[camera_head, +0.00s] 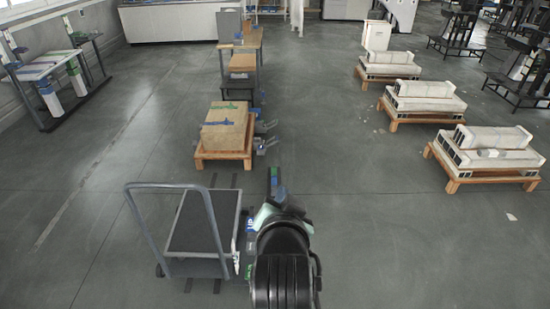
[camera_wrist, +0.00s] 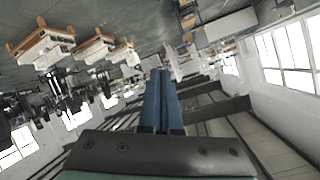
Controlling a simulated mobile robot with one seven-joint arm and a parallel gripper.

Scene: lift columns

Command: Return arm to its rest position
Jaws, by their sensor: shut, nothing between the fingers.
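My black arm (camera_head: 283,255) reaches forward from the bottom of the head view, right beside a grey cart. My gripper (camera_head: 275,175) points away from me over the floor; its fingers look small there. In the wrist view my gripper (camera_wrist: 161,75) shows two blue fingers side by side, shut, with nothing held.
A grey cart (camera_head: 200,222) with a tall handle stands just left of my arm. A cardboard box (camera_head: 225,127) on a wooden pallet is ahead. Pallets with white blocks (camera_head: 490,150) stand on the right. Bare floor (camera_head: 400,240) lies right of my arm.

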